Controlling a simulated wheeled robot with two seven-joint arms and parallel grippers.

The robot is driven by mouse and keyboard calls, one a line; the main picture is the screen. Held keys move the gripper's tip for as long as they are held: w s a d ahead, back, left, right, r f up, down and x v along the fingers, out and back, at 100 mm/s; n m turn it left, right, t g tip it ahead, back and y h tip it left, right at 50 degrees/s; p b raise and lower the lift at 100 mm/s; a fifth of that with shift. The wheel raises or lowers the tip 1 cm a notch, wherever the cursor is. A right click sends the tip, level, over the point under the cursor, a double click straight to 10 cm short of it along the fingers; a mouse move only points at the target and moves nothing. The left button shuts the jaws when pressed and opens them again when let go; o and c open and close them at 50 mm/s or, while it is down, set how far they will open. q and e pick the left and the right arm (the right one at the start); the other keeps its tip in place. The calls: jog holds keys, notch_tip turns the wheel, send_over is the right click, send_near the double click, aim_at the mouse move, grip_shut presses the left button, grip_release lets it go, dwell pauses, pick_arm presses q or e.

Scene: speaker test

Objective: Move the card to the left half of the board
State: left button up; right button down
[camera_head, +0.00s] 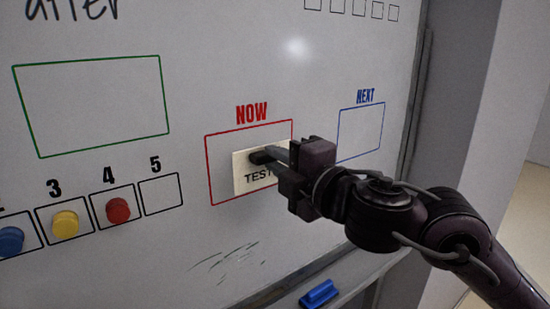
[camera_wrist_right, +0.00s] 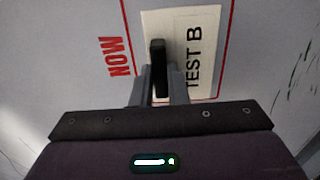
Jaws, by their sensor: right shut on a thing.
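The cream card (camera_head: 242,182) is at the whiteboard (camera_head: 220,60), inside the red box marked NOW (camera_head: 209,172). In the right wrist view the card (camera_wrist_right: 192,22) reads "TEST B" and has a black handle (camera_wrist_right: 157,68). My right gripper (camera_head: 272,155) comes in from the right and is shut on the card's handle; its fingers also show in the right wrist view (camera_wrist_right: 158,85). I cannot tell whether the card touches the board. My left gripper is not in view.
A green box (camera_head: 162,95) is empty at the left. Below it, numbered boxes hold blue (camera_head: 11,240), yellow (camera_head: 65,224) and red (camera_head: 118,209) magnets; box 5 (camera_head: 161,195) is empty. A blue box (camera_head: 360,132) marked NEXT is right. A blue eraser (camera_head: 319,294) lies below.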

jog(key=shift+p+v, duration=0.45)
jog(key=shift+v, duration=1.35)
jog(key=shift+s, duration=0.1)
